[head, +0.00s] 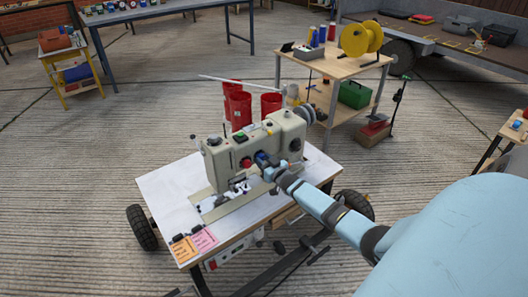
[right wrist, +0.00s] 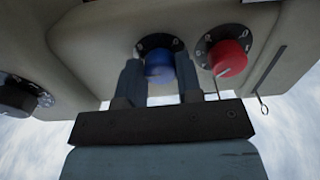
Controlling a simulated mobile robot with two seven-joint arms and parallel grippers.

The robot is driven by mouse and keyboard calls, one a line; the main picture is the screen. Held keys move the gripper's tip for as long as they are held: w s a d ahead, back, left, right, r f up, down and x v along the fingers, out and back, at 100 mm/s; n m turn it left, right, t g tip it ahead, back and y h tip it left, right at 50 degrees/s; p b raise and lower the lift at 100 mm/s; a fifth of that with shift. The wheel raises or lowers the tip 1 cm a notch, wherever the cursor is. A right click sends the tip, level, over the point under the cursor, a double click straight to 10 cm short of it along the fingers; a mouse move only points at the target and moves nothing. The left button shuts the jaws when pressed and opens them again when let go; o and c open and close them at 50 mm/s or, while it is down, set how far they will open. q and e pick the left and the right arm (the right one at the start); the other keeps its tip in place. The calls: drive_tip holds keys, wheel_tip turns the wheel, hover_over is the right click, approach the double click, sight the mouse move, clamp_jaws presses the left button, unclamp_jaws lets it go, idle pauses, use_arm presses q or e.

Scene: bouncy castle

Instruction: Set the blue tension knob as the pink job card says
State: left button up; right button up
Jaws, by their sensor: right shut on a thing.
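The blue tension knob (right wrist: 159,72) sits on a dark numbered dial on the sewing machine (head: 255,140). My right gripper (right wrist: 160,80) has one finger on each side of the knob and is shut on it. In the head view my right gripper (head: 268,166) reaches the machine's front and covers most of the knob. The pink job card (head: 204,239) lies at the table's front left corner beside an orange card (head: 183,249); its writing is too small to read. The dial numbers near the knob are partly hidden. My left gripper is not in view.
A red knob (right wrist: 228,58) on its own dial is close to the right of the blue one in the wrist view, and a black dial (right wrist: 18,97) is at the left. Red thread cones (head: 240,108) stand behind the machine. A wooden cart (head: 335,65) is behind.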

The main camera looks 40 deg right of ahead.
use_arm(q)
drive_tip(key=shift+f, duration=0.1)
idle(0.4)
use_arm(e)
drive_tip(key=o, duration=0.9)
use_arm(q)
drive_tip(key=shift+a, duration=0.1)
use_arm(e)
drive_tip(key=shift+o, duration=0.2)
use_arm(q)
drive_tip(key=p, duration=0.3)
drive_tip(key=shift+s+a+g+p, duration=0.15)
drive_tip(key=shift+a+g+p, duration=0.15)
use_arm(e)
drive_tip(key=s+a, duration=0.1)
drive_tip(key=s, duration=1.2)
drive_tip(key=shift+s+a, duration=0.3)
drive_tip(key=shift+s, duration=0.05)
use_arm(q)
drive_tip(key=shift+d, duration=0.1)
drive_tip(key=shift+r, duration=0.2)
